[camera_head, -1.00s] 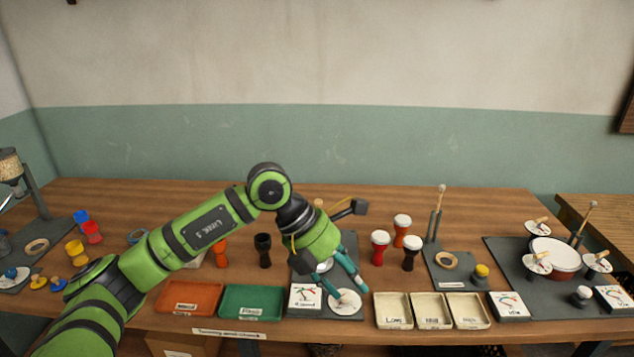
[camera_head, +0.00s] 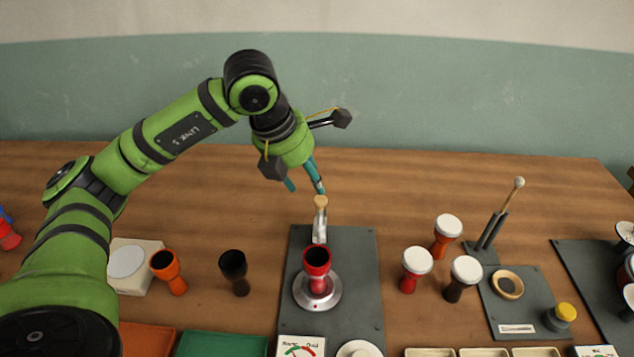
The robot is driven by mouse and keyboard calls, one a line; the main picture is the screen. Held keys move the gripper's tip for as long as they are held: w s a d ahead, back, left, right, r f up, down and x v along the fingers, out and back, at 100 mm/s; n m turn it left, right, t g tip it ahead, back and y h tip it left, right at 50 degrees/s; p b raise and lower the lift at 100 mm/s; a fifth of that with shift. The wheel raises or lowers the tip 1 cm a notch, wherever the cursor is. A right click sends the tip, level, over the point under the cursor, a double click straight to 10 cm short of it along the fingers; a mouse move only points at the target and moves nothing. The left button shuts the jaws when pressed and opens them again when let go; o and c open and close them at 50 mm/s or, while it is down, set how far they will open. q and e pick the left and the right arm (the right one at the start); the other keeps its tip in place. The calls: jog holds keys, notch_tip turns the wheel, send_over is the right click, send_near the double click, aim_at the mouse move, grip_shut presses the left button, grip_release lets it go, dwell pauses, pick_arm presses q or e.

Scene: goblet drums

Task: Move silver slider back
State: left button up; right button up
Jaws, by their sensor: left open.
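The silver slider (camera_head: 319,230) stands at the back of a dark grey plate (camera_head: 360,290); it has a pale wooden knob (camera_head: 320,202) on top. In front of it, a red goblet drum body (camera_head: 317,272) with a dark open top sits upright in a round silver holder (camera_head: 330,296). My left gripper (camera_head: 306,186) is open and empty, its teal fingers pointing down just behind and above the knob. I cannot tell whether a finger touches the knob. My right gripper is not in view.
Orange (camera_head: 170,274) and black (camera_head: 234,272) drum bodies stand left. White-topped drums (camera_head: 417,268) stand right, near a stand with a mallet (camera_head: 495,225). A dial card (camera_head: 301,346) and a white disc (camera_head: 359,349) are at the plate's front. The table behind is clear.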

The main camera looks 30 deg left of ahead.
aim_at(319, 199)
pick_arm(q)
jog(key=x, duration=0.1)
jog(key=p+x, duration=0.1)
jog(key=x, duration=0.2)
jog(key=shift+s+d, duration=0.25)
jog(key=shift+p+x, duration=0.4)
jog(key=shift+x, duration=0.8)
jog(key=shift+w+a+f, duration=0.2)
jog(key=shift+w+f, duration=0.05)
jog(key=shift+f, duration=0.1)
grip_shut()
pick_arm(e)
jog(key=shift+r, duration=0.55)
